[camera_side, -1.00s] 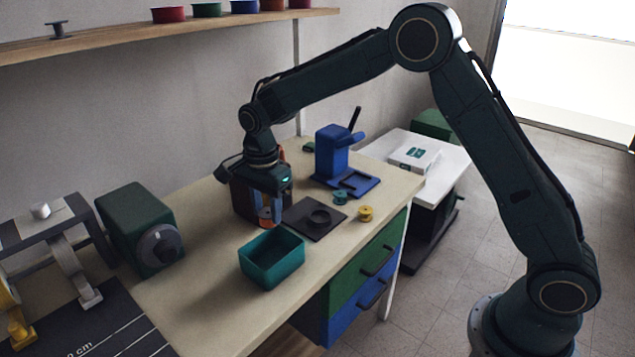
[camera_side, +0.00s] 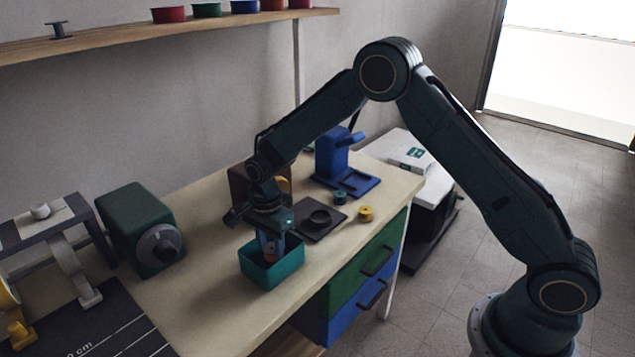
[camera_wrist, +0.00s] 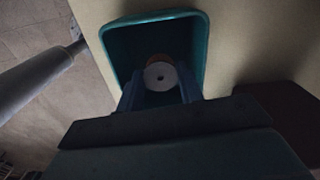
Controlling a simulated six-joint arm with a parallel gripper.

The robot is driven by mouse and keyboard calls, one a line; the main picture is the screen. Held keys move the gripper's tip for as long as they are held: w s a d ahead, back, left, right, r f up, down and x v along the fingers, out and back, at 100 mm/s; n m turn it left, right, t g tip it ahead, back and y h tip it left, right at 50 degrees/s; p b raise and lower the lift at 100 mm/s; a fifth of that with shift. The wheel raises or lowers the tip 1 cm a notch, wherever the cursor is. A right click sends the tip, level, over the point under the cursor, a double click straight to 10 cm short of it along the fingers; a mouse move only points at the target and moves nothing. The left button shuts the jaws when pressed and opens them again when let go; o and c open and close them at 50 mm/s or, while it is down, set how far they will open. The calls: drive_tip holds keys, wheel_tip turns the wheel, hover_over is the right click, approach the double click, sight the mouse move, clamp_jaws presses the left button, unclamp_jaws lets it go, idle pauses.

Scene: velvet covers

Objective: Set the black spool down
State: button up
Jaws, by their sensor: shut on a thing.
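My gripper (camera_side: 269,254) points down into the teal box (camera_side: 286,272), its fingertips partly hidden by the front wall. In the wrist view, my blue fingers stand either side of a spool-like piece (camera_wrist: 169,70) and are shut on it. Its round end is pale grey with a small dark hole, and a brownish-orange edge shows behind; I see no black on it. The teal box (camera_wrist: 205,55) surrounds it in that view. Whether it touches the box floor is too dark to tell. A small black spool (camera_side: 58,30) stands on the wall shelf.
A dark plate (camera_side: 306,232) with a black ring (camera_side: 320,217) lies right of the box. A teal spool (camera_side: 340,197), a yellow spool (camera_side: 366,213) and a blue stand (camera_side: 332,160) are beyond it. A green motor box (camera_side: 135,220) stands left. Bare tabletop lies between.

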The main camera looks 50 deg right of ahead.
sight(271, 249)
drive_tip(key=shift+f, duration=1.25)
drive_tip(key=shift+f, duration=0.15)
drive_tip(key=o, duration=0.7)
drive_tip(key=shift+c, duration=0.2)
wheel_tip(271, 249, up, 12)
